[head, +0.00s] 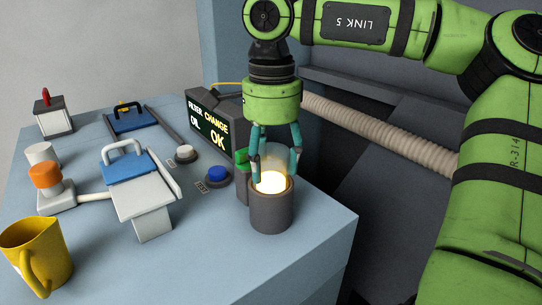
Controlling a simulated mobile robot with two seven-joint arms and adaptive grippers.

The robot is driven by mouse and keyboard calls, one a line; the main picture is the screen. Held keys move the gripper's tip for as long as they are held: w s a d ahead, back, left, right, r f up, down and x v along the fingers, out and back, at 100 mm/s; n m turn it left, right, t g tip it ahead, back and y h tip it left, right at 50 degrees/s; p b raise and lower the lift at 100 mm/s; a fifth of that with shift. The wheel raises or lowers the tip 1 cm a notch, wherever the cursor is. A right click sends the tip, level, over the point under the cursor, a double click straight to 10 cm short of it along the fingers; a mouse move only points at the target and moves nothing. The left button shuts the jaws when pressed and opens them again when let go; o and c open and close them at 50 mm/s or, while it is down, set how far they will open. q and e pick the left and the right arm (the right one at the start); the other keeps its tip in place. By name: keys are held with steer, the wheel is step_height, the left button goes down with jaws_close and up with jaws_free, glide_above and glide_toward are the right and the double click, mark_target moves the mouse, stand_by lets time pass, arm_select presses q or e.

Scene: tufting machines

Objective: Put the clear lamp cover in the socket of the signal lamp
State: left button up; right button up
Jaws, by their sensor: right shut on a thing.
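The signal lamp (271,213) is a dark grey cylinder near the right front edge of the blue-grey table, with a bright warm glow in its open top. My right gripper (273,178) points down over it, fingertips at the rim. It is shut on the clear lamp cover (272,163), a faint see-through shape between the fingers, right over the glow. The cover's lower end merges with the glow, so I cannot tell whether it is inside the socket or just above it. My left gripper is out of view.
A display box (214,125) stands close behind the lamp, with a green part beside the gripper. Blue (217,175) and white (186,153) buttons, a blue-topped white box (134,178), an orange-capped part (47,178) and a yellow jug (37,254) stand to the left. The front middle is clear.

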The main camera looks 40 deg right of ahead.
steer(key=shift+f, duration=0.2)
stand_by(0.5)
steer(key=o, duration=1.2)
step_height(320, 180, up, 2)
steer(key=shift+r+p, duration=0.2)
steer(key=shift+p, duration=0.85)
steer(key=shift+r+p, duration=0.45)
steer(key=shift+r, duration=2.85)
